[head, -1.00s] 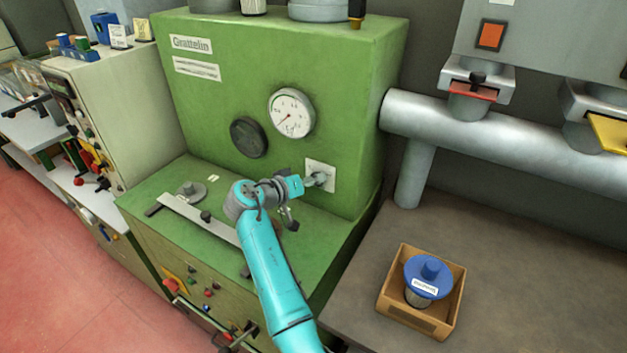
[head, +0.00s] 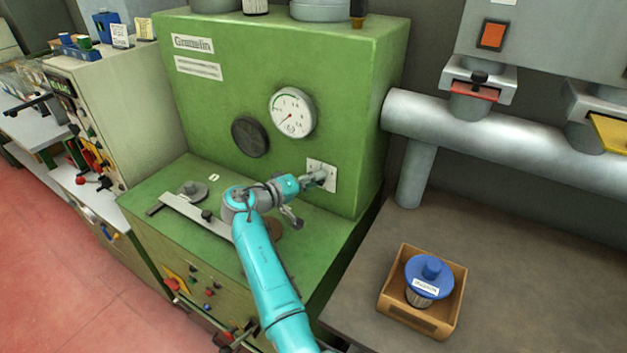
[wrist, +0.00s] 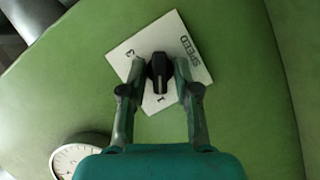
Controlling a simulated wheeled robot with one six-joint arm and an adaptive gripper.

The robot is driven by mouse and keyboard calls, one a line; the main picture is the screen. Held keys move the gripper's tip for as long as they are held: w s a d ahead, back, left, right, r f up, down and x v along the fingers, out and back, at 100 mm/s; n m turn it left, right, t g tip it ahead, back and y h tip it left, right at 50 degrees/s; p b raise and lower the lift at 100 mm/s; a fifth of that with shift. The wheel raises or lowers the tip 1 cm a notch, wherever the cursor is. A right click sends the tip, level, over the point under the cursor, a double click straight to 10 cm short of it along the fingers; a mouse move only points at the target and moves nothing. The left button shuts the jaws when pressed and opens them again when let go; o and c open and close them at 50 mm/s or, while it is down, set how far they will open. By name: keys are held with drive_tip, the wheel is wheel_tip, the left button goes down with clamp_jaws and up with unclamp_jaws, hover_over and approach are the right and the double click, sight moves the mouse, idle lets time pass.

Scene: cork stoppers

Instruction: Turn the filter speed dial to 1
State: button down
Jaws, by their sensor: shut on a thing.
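The speed dial (wrist: 159,74) is a black knob on a white plate (wrist: 200,72) marked SPEED, on the green machine's front. My gripper (wrist: 160,64) has one finger on each side of the knob and is shut on it. In the wrist view the knob's long bar runs up and down, its lower end toward the mark 1 (wrist: 161,98). Another number, which looks like a 3, is at the plate's left. In the head view my gripper (head: 317,178) is at the plate (head: 329,175) and hides the knob.
A round white gauge (head: 293,112) and a dark round disc (head: 250,137) are above and left of the plate. A green ledge (head: 190,172) lies below. A cardboard box (head: 455,300) with a blue-topped container (head: 428,275) stands on the right bench.

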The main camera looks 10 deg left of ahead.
drive_tip(key=c, duration=1.2)
unclamp_jaws()
drive_tip(key=shift+o, duration=0.2)
drive_tip(key=v, duration=1.2)
